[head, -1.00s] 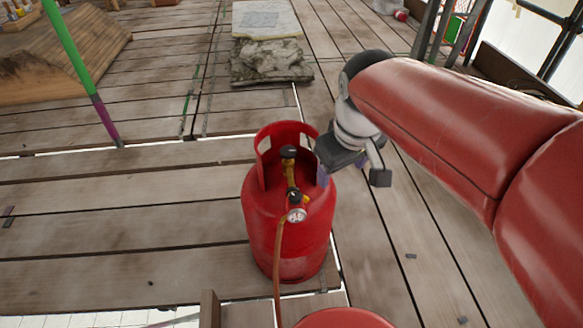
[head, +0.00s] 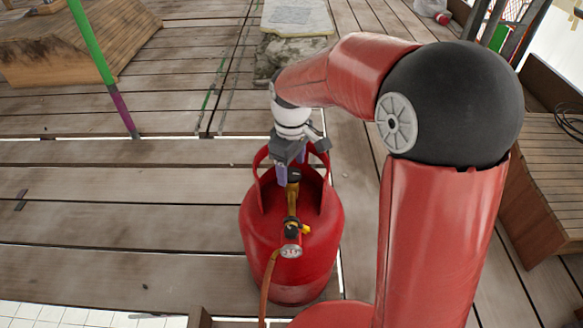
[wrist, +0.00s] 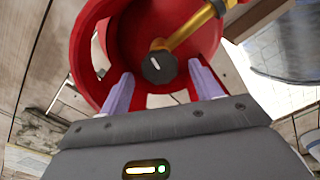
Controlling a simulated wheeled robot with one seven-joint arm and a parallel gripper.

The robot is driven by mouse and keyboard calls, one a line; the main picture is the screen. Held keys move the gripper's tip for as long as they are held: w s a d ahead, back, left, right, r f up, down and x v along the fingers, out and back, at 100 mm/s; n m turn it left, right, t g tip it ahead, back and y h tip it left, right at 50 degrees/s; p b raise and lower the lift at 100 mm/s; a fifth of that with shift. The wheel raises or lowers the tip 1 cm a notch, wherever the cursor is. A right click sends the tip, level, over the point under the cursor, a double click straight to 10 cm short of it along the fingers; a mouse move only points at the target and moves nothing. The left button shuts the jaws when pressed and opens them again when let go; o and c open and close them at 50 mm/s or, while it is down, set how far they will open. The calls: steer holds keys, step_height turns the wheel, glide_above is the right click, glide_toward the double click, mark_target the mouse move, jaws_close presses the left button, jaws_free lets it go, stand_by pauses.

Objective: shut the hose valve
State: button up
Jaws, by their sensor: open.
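A red gas cylinder (head: 265,225) stands upright on the planks, with a raised collar around its top. On its top sits a black round knob (head: 294,174), which shows a short white mark in the wrist view (wrist: 160,67). A brass pipe (wrist: 190,30) runs from the knob to a gauge (head: 291,251) beside a small yellow part (head: 304,229). An orange hose (head: 267,285) hangs from there. My gripper (head: 300,165) is open above the cylinder, pointing down inside the collar. In the wrist view its fingers (wrist: 161,78) lie either side of the knob; contact cannot be told.
The collar (head: 330,185) rises close around my gripper. A grey stone block (head: 266,65) and a pale slab (head: 297,15) lie behind. A green and purple pole (head: 100,65) stands at left.

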steer(key=shift+f, duration=0.55)
steer(key=shift+c, duration=0.3)
steer(key=c, duration=0.9)
